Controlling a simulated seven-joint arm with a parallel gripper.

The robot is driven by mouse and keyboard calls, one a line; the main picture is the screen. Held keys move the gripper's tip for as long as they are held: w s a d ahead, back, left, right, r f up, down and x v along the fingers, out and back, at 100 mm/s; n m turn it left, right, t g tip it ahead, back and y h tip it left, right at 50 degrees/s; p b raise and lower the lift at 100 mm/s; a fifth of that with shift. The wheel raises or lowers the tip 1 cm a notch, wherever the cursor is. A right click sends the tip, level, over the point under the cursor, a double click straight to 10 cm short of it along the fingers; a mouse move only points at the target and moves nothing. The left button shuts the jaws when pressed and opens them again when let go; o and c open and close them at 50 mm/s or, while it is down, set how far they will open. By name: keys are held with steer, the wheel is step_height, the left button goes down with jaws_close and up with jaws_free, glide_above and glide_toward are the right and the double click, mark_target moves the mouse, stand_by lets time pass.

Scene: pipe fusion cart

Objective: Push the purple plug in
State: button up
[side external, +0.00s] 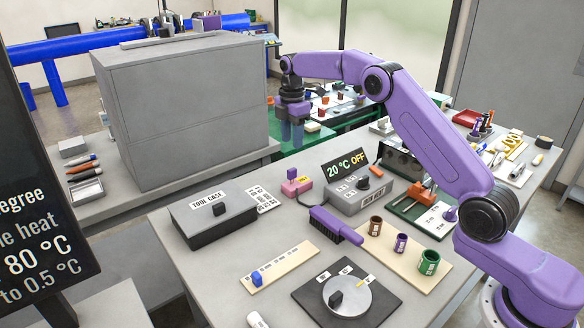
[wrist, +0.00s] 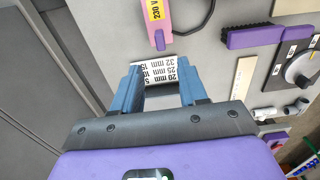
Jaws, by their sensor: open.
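The small purple plug (side external: 292,173) stands at the back edge of the pink socket block (side external: 297,187) in the side external view. I cannot tell how deep it sits. In the wrist view the pink block with its yellow 230 V label (wrist: 155,10) is at the top, with a pale purple-pink end (wrist: 159,40) pointing toward my gripper. My gripper (side external: 291,141) hangs with its blue fingers down, above and behind the plug in the side external view. Its fingers (wrist: 160,82) are open and empty, apart from the plug.
A grey control box (side external: 358,196) reading 20 °C OFF stands right of the block. The tool case (side external: 212,215) and a printed card (side external: 264,199) lie left of it. A purple brush (side external: 334,224) lies in front. A big grey cabinet (side external: 185,110) stands left of my gripper.

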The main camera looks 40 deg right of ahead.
mark_target(292, 169)
step_height(292, 169, down, 10)
steer(key=shift+f, duration=0.2)
stand_by(0.3)
jaws_close()
